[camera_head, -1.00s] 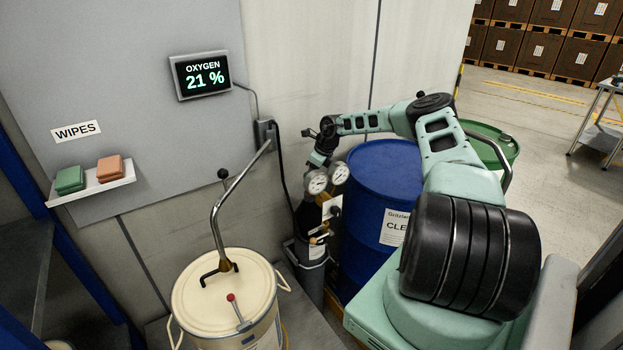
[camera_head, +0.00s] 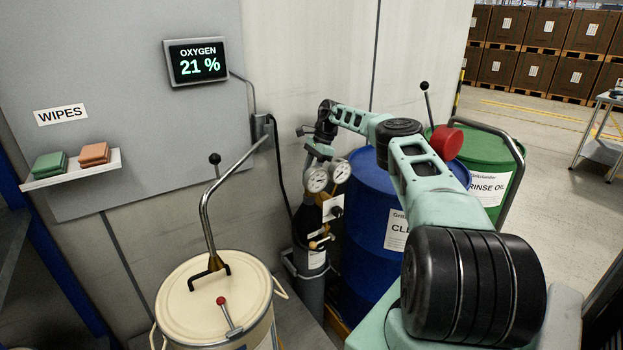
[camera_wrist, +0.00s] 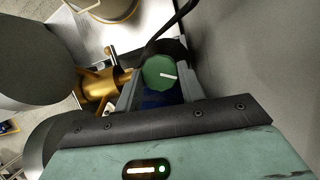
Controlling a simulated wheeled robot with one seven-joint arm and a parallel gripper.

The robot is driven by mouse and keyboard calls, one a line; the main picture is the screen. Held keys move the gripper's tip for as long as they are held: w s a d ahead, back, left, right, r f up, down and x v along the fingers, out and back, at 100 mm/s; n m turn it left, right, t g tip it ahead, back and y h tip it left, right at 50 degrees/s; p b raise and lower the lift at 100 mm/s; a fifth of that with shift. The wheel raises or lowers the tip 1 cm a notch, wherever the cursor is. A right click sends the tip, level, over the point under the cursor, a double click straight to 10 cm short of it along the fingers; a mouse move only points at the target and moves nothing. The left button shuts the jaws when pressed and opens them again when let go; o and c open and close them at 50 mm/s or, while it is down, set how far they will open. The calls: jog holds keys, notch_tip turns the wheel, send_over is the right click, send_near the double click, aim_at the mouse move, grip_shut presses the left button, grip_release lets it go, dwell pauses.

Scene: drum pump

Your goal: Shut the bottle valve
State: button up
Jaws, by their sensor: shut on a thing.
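The gas bottle (camera_head: 307,262) stands upright between the cream drum and the blue drum, with two round gauges (camera_head: 316,179) near its top. Its valve is a green knob (camera_wrist: 160,72) with a white mark, seen in the wrist view. My gripper (camera_wrist: 160,88) has its fingers on either side of the knob and is shut on it. A brass fitting (camera_wrist: 97,85) lies beside the fingers. In the head view my gripper (camera_head: 318,152) is above the gauges, and the knob is hidden there.
A cream drum (camera_head: 185,300) with a bent metal tube stands to the left. A blue drum (camera_head: 365,235) and a green drum (camera_head: 490,150) stand right of the bottle. The wall behind is close and carries an oxygen display (camera_head: 196,62) reading 21 % and a wipes shelf (camera_head: 72,170).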

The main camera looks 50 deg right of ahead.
jog(key=shift+f+n+g+b, duration=0.2)
jog(key=shift+n+g+b, duration=0.35)
jog(key=shift+n, duration=0.55)
jog(key=o, duration=1)
jog(key=shift+r, duration=0.1)
